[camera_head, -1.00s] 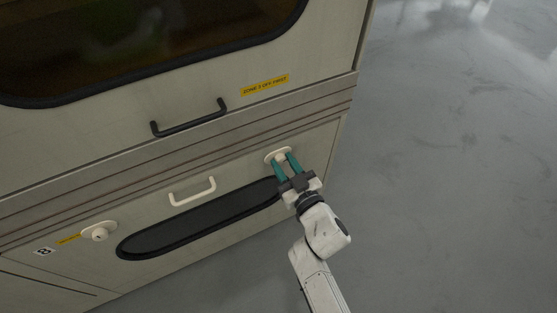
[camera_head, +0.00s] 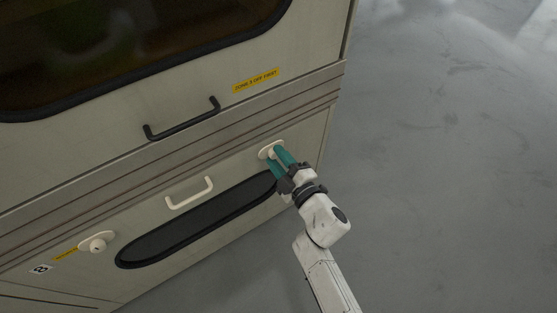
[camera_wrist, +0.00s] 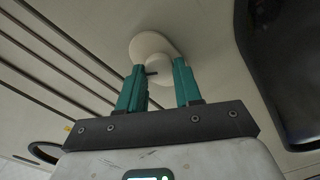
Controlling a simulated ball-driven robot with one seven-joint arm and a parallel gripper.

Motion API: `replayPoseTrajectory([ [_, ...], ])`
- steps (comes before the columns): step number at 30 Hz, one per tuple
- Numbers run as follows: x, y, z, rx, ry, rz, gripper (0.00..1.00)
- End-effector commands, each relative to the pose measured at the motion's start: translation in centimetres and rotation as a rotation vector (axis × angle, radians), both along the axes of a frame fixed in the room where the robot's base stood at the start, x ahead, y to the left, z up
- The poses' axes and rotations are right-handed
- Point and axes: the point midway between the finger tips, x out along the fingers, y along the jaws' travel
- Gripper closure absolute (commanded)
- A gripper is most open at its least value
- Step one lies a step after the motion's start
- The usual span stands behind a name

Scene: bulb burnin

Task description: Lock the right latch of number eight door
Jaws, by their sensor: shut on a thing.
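The lower door (camera_head: 222,219) carries a small number plate (camera_head: 41,269) at its left, which seems to show an 8. Its right latch (camera_head: 271,149) is a cream knob on a round base near the upper right corner. My gripper (camera_head: 281,156) has green fingers, shut on the right latch knob. In the wrist view the knob (camera_wrist: 158,68) sits between the two fingertips (camera_wrist: 160,77), with a small dark mark on it. The fingers partly hide the knob in the head view. The left latch (camera_head: 97,242) is a similar cream knob near the number plate.
A cream handle (camera_head: 189,193) and a long dark window (camera_head: 195,222) lie on the lower door left of my gripper. Above are a black handle (camera_head: 182,120) and a yellow label (camera_head: 256,80). Open grey floor (camera_head: 440,180) lies to the right.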

Motion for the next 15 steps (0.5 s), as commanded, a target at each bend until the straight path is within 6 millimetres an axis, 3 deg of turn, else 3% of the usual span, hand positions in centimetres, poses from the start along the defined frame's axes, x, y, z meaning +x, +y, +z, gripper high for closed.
replayPoseTrajectory([
  [15, -0.09, 0.1, -0.35, -0.352, -0.236, 0.001, 1.0],
])
